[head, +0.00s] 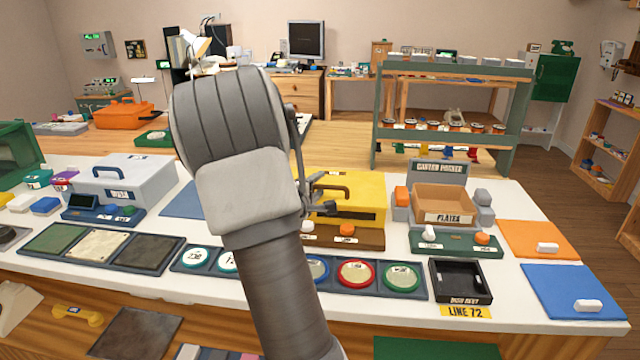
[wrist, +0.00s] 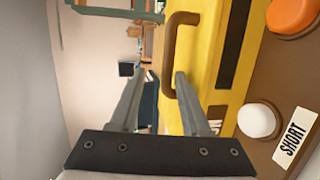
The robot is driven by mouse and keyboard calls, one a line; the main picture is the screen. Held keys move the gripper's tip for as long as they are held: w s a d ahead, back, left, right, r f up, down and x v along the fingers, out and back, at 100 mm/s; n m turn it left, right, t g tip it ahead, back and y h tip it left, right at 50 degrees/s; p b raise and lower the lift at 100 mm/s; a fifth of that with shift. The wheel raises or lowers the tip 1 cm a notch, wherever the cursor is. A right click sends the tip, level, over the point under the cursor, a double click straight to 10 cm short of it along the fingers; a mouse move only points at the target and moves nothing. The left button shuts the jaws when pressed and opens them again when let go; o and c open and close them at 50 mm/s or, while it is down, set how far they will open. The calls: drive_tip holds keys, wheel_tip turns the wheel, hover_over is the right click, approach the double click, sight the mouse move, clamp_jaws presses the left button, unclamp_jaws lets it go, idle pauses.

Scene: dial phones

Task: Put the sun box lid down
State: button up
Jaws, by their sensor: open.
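The sun box looks to be the yellow box (head: 368,192), standing on a brown base right of my arm on the white counter. Its brown handle (wrist: 170,50) shows on the yellow face, beside a black strip. The lid (head: 365,182) looks flat on the box, with no gap visible, but my arm hides the left part. My gripper (wrist: 164,74) is open, its fingertips close to the handle, with one end of the handle seen between them. I cannot tell whether they touch it.
A white button (wrist: 257,120) and an orange button (wrist: 292,15) sit on the base beside the box. A brown tray unit (head: 445,200) stands to the right, a grey-white box (head: 125,180) to the left. Round dials (head: 356,273) line the counter front.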

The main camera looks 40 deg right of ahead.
drive_tip(key=s+a+r+m+t+y+p, duration=0.1)
drive_tip(key=a+r+y, duration=0.25)
drive_tip(key=a, duration=0.75)
drive_tip(key=s+a+r+m+t+y+p, duration=0.15)
drive_tip(key=a+y, duration=0.35)
drive_tip(key=a, duration=0.6)
drive_tip(key=s+a+r+t+y, duration=0.1)
drive_tip(key=a+r+t+y, duration=0.3)
drive_tip(key=a, duration=0.7)
drive_tip(key=s+a+m+g+y, duration=0.1)
drive_tip(key=s+a+g, duration=0.2)
drive_tip(key=s, duration=0.6)
drive_tip(key=s+a+m+g+y, duration=0.1)
drive_tip(key=s+a+m+g, duration=0.1)
drive_tip(key=s, duration=0.8)
drive_tip(key=shift+s+a+g, duration=0.25)
drive_tip(key=shift+a+g, duration=0.35)
drive_tip(key=shift+g, duration=0.55)
drive_tip(key=shift+r, duration=0.1)
wheel_tip(320, 180, up, 14)
drive_tip(key=p, duration=1.3)
drive_tip(key=shift+f, duration=0.25)
